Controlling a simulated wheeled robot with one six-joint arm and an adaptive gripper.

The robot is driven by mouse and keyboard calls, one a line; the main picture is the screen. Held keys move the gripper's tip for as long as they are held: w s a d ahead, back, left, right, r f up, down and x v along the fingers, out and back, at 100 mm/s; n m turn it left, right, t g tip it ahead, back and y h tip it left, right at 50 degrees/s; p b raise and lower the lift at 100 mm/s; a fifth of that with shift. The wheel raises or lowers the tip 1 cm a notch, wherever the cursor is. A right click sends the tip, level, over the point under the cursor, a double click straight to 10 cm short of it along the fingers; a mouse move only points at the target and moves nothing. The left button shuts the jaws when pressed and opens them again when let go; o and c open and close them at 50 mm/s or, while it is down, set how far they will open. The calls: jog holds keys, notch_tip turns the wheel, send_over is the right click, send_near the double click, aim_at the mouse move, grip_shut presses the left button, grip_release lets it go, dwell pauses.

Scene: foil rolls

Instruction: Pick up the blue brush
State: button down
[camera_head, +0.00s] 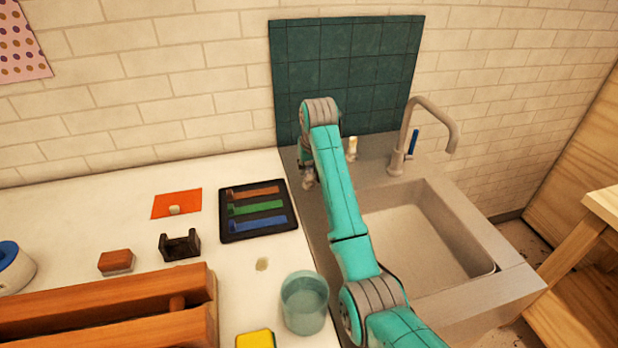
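A long blue piece that looks like the blue brush (260,225) lies in the front slot of a black tray (228,235) on the white counter. A green piece (258,208) and a brown piece (255,192) of similar shape lie behind it in the same tray. My gripper (309,183) hangs down at the end of my teal arm, right of the tray and near the sink's back left corner. It is apart from the blue brush. My gripper is small and partly hidden by my arm, so its fingers are not clear.
A translucent cup (304,304) and a yellow sponge (255,340) stand in front of the tray. A black holder (180,246), a brown block (116,262) and an orange cloth (163,207) lie left. A wooden rack (100,310) fills the front left. The sink (425,235) and tap (398,160) are right.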

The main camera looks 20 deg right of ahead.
notch_tip(320, 180, up, 10)
dwell(0.7)
jog(key=shift+s, duration=0.1)
dwell(0.9)
